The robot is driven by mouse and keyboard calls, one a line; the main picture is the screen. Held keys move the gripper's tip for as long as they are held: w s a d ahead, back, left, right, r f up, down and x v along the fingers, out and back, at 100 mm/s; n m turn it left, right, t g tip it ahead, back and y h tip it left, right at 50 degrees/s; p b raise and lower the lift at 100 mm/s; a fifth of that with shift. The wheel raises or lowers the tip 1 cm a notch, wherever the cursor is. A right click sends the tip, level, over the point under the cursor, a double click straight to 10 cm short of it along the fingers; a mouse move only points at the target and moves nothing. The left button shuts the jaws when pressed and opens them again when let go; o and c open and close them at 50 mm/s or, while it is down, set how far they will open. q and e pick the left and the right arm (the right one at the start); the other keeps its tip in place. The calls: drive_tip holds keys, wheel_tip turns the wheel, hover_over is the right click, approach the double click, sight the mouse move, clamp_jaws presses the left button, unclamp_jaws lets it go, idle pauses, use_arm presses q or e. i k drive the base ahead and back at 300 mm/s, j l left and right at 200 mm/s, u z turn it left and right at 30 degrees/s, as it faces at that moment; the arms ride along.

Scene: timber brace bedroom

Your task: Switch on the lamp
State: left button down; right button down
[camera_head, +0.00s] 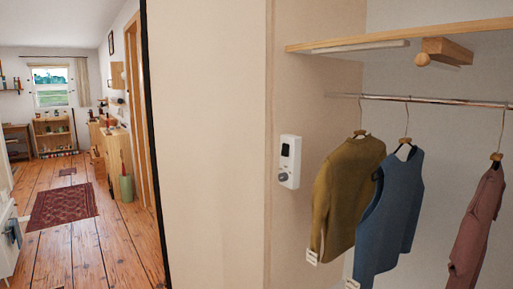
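No lamp can be made out for certain in the head view. A white wall-mounted device (289,161) with a small dark display and a grey round knob sits on the side wall of the closet, left of the hanging clothes. A long pale light bar (360,47) seems to be fixed under the wooden shelf (420,34); I cannot tell whether it is a lamp or whether it is lit. Neither of my grippers is in view.
An olive jacket (345,190), a blue vest (392,215) and a pink garment (476,230) hang from a metal rail (430,101). A beige wall panel (205,150) stands close in front. At left, an open wooden floor (95,250) with a red rug (62,206) leads to a window (51,86).

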sight(285, 147)
drive_tip(key=i+j, duration=0.35)
drive_tip(key=i+j+z, duration=0.1)
drive_tip(key=i+j, duration=0.2)
drive_tip(key=j, duration=0.2)
